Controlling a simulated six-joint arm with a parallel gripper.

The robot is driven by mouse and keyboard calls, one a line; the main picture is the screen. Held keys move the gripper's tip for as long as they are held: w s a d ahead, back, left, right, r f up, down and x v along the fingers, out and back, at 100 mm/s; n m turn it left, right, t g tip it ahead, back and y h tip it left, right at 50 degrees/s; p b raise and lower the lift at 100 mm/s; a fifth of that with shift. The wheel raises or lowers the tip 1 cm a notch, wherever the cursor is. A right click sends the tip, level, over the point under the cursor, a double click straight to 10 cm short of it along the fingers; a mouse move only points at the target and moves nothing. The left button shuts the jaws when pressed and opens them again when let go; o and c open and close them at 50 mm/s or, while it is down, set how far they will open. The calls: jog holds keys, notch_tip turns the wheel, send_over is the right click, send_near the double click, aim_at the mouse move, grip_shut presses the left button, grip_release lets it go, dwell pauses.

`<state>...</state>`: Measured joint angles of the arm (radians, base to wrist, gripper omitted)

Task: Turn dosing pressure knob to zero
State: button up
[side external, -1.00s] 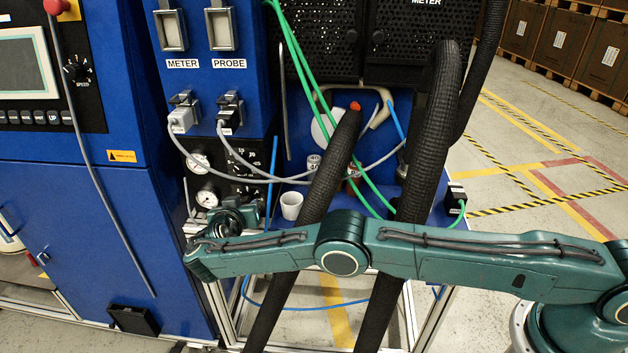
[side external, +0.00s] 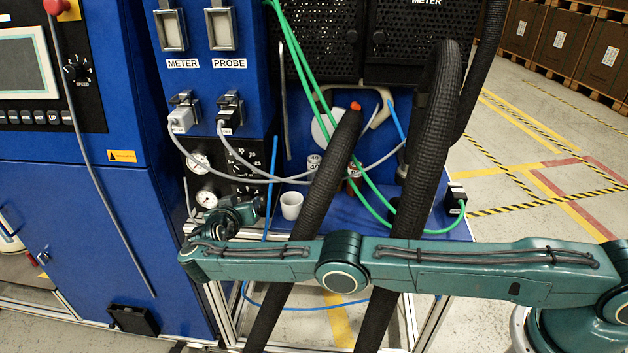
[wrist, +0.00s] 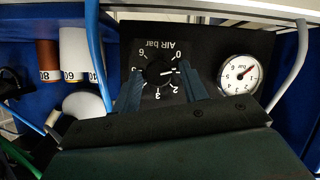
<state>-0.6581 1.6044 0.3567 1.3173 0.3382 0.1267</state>
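The dosing pressure knob (wrist: 159,73) is a dark round knob on a black panel marked "AIR bar", seen upside down in the wrist view. Its white pointer mark points right in the picture, between the 0 and the 2. My gripper (wrist: 161,74) has its two blue-grey fingers apart, one on each side of the knob. I cannot tell whether they touch it. In the side view my gripper (side external: 243,213) is at the lower part of the gauge panel, and my arm hides the fingertips and this knob.
Black hoses (side external: 332,170) and green cables (side external: 378,190) hang close to my arm. A white cup (side external: 291,205) stands on the blue shelf.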

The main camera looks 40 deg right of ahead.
jog(key=shift+o, duration=0.3)
jog(key=shift+s+f, duration=0.1)
jog(key=v, duration=1.3)
jog(key=shift+s+a+r, duration=0.15)
jog(key=shift+a+r, duration=0.05)
jog(key=shift+r, duration=0.1)
